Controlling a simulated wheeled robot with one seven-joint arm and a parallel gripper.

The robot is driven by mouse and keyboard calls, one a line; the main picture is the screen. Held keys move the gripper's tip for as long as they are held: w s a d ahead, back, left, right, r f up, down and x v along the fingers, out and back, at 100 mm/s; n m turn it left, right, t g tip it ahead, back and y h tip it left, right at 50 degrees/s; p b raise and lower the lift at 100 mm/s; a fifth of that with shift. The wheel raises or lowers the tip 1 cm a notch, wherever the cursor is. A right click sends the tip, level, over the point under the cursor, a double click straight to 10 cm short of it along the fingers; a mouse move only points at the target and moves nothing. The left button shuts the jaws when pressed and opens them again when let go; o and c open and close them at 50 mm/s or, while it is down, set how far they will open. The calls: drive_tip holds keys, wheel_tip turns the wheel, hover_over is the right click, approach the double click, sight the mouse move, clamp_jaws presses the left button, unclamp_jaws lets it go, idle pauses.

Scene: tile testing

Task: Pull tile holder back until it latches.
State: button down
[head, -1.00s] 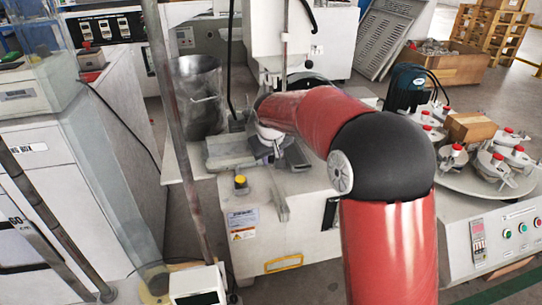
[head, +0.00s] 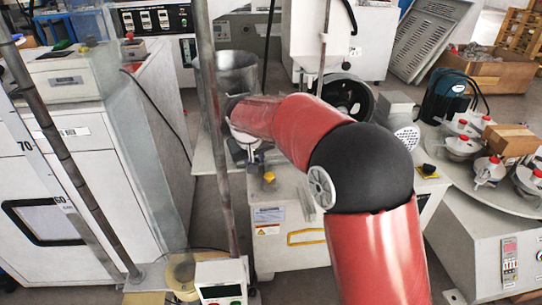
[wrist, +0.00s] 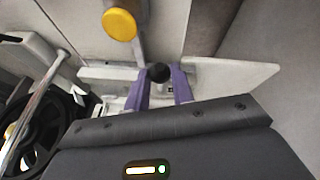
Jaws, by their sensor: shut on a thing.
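My gripper (wrist: 160,88) shows two purple fingers in the wrist view, one on each side of a round black knob (wrist: 158,72). It is shut on the knob. The knob sits by a pale, flat metal plate (wrist: 235,74), which seems to be part of the tile holder. In the head view my red arm reaches to the left end of the tile machine (head: 285,222); the fingers and knob are hidden there. Whether the holder is latched cannot be seen.
A yellow button (head: 269,178) on the machine is close to my gripper and also shows in the wrist view (wrist: 119,24). A metal bin (head: 232,75) stands behind. A thin upright pole (head: 213,130) is just left of my wrist. A turntable (head: 465,180) stands at the right.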

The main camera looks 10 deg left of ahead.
drive_tip(key=shift+s+a, duration=0.15)
drive_tip(key=shift+a, duration=0.4)
drive_tip(key=c, duration=1.5)
unclamp_jaws()
drive_tip(key=shift+d, duration=0.1)
drive_tip(key=p+v, duration=0.1)
drive_tip(key=v, duration=0.6)
drive_tip(key=shift+s+r, duration=0.15)
drive_tip(key=shift+r, duration=0.25)
